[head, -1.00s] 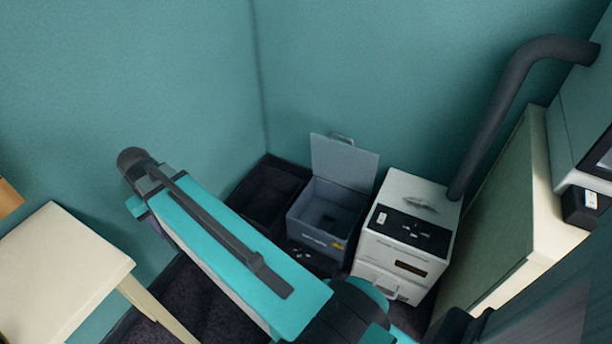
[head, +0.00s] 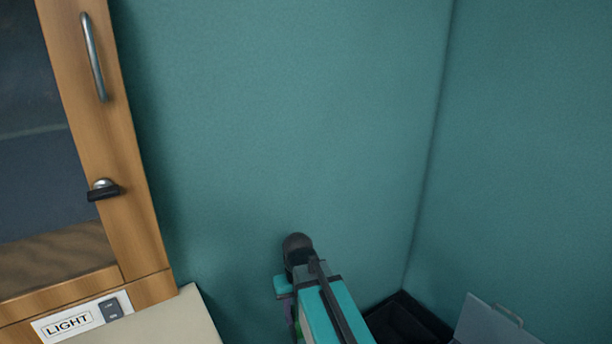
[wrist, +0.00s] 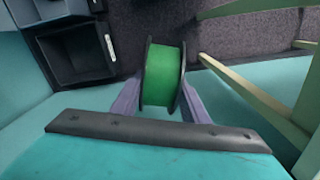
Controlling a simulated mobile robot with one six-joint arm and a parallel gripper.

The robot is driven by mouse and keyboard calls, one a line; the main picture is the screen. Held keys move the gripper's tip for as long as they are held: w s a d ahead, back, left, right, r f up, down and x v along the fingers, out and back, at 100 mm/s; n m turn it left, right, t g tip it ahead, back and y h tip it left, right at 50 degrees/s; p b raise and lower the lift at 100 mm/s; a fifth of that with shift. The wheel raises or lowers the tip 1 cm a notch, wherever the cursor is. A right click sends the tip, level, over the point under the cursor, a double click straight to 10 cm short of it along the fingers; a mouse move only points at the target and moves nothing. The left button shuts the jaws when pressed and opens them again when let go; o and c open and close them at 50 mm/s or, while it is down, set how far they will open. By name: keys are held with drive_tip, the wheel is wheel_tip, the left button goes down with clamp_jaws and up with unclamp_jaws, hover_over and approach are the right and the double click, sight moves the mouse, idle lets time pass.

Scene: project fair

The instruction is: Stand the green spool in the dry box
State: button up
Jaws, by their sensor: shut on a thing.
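The green spool (wrist: 163,76), with dark flanges, sits between the two purple fingers of my gripper (wrist: 160,93) in the wrist view. My gripper is shut on it and holds it above the floor. In the head view my gripper (head: 290,308) is mostly hidden by the arm, with only a sliver of green beside it. The grey box with a raised lid, which looks like the dry box, shows only its lid (head: 496,324) at the bottom right edge. Its inside is out of the head view.
A dark open bin (head: 407,318) stands in the corner left of the lid; a dark bin also shows in the wrist view (wrist: 76,54). A wooden cabinet (head: 135,215) and pale table (head: 170,325) are on the left. Pale table legs (wrist: 245,95) are right of the spool.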

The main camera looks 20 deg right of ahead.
drive_tip(key=shift+w+d, duration=0.1)
idle(0.3)
drive_tip(key=shift+d+f, duration=0.25)
drive_tip(key=shift+d, duration=0.05)
drive_tip(key=s+d+f+m+b, duration=0.1)
drive_tip(key=d+f+m+b, duration=0.25)
drive_tip(key=d, duration=0.65)
drive_tip(key=d+f+m+b, duration=0.2)
drive_tip(key=d+f, duration=0.3)
drive_tip(key=d, duration=0.6)
drive_tip(key=s+d+f+m+b, duration=0.1)
drive_tip(key=d+f+m+b, duration=0.3)
drive_tip(key=d, duration=0.6)
drive_tip(key=s+d+f+m+b, duration=0.1)
drive_tip(key=s+d+f, duration=0.3)
drive_tip(key=d, duration=0.5)
drive_tip(key=s+d+f+m+b, duration=0.2)
drive_tip(key=s+d+f+b, duration=0.1)
drive_tip(key=s+d+f, duration=0.2)
drive_tip(key=s+d+f+m+b, duration=0.2)
drive_tip(key=s+d+f, duration=0.2)
drive_tip(key=s+d, duration=0.4)
drive_tip(key=d, duration=0.5)
drive_tip(key=shift+s+f, duration=0.2)
drive_tip(key=shift+s, duration=0.1)
drive_tip(key=shift+a+f, duration=0.1)
